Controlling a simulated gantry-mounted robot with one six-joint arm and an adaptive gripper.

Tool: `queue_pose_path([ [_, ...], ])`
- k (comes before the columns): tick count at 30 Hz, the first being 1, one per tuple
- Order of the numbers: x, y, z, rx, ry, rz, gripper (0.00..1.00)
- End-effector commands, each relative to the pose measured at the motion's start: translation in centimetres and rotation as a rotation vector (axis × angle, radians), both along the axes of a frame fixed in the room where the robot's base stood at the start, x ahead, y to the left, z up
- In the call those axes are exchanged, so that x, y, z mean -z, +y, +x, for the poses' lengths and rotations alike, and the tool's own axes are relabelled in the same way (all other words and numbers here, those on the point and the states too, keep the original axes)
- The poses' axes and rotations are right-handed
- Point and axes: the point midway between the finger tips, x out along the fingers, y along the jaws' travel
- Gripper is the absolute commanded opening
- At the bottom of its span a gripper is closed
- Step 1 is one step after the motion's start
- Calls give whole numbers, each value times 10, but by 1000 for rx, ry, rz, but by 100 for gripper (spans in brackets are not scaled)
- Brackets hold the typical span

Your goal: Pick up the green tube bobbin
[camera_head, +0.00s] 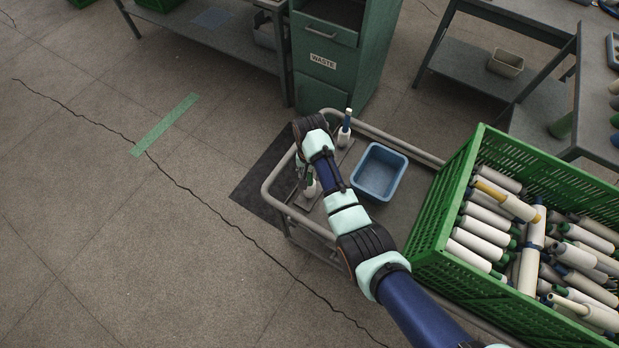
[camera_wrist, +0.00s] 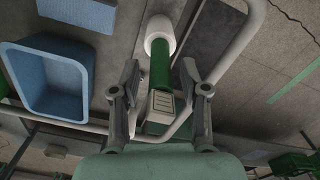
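The green tube bobbin, a green tube with white yarn at its far end, shows in the wrist view (camera_wrist: 160,62) between my gripper's fingers. In the head view its white lower part (camera_head: 310,188) stands on the grey trolley (camera_head: 405,209), left of the blue bin. My gripper (camera_wrist: 160,72) is open, with one finger on each side of the green tube and a visible gap to both. In the head view my wrist is over the bobbin and hides part of it and most of the gripper.
A blue bin (camera_head: 379,172) and a blue-tubed bobbin (camera_head: 345,128) are on the trolley. The trolley's raised rail (camera_head: 268,186) runs close to the bobbin. A green crate (camera_head: 430,225) full of bobbins stands right. A green waste cabinet (camera_head: 335,65) stands behind; floor at left is clear.

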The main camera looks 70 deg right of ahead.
Motion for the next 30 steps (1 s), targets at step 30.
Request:
queue_pose_path([
  [30,-113,-1,1,0,-4,-4,0],
])
